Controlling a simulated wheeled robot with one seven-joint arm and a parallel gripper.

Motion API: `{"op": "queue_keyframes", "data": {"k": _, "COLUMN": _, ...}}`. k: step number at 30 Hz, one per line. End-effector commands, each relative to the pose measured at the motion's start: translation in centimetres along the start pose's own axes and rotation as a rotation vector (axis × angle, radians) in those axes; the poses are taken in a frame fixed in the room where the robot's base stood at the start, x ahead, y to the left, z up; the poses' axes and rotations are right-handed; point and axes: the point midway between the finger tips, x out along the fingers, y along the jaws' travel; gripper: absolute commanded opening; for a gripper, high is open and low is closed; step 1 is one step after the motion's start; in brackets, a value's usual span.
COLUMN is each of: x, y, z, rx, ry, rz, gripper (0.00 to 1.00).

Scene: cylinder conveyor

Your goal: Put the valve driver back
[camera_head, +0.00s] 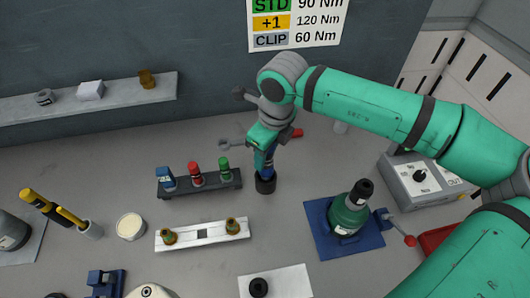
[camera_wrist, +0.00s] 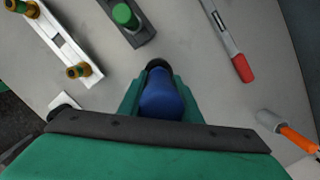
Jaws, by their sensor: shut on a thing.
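My gripper (camera_head: 264,158) points down over the grey bench, shut on a blue-handled tool that I take to be the valve driver (camera_head: 262,165). In the wrist view the blue handle (camera_wrist: 162,102) sits between the two green fingers. A round black part (camera_head: 265,184) is at the tool's lower end and also shows as a dark rim in the wrist view (camera_wrist: 157,65). I cannot tell whether it is a holder on the bench or part of the tool, as the fingers hide the join.
Left of my gripper stands a dark rack (camera_head: 207,188) with blue, red and green pieces. In front lies a white rail (camera_head: 202,233) with brass fittings. A red-handled wrench (camera_head: 250,140) lies behind. A green cylinder (camera_head: 348,216) stands right on a blue mat (camera_head: 329,244).

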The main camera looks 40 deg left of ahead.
Motion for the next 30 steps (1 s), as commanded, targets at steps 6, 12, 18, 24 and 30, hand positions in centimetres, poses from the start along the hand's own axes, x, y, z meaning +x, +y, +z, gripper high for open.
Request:
{"op": "queue_keyframes", "data": {"k": 6, "x": 0.4, "y": 0.0, "z": 0.0, "rx": -0.001, "ry": -0.001, "rz": 0.000, "gripper": 0.00}}
{"op": "queue_keyframes", "data": {"k": 12, "x": 0.7, "y": 0.0, "z": 0.0, "rx": -0.001, "ry": -0.002, "rz": 0.000, "gripper": 0.00}}
{"op": "queue_keyframes", "data": {"k": 18, "x": 1.1, "y": 0.0, "z": -0.1, "rx": -0.001, "ry": -0.002, "rz": 0.000, "gripper": 0.00}}
{"op": "queue_keyframes", "data": {"k": 24, "x": 1.5, "y": 0.0, "z": -0.2, "rx": 0.001, "ry": -0.002, "rz": -0.001, "gripper": 0.00}}
{"op": "queue_keyframes", "data": {"k": 30, "x": 1.9, "y": -0.1, "z": -0.3, "rx": 0.002, "ry": -0.002, "rz": -0.001, "gripper": 0.00}}
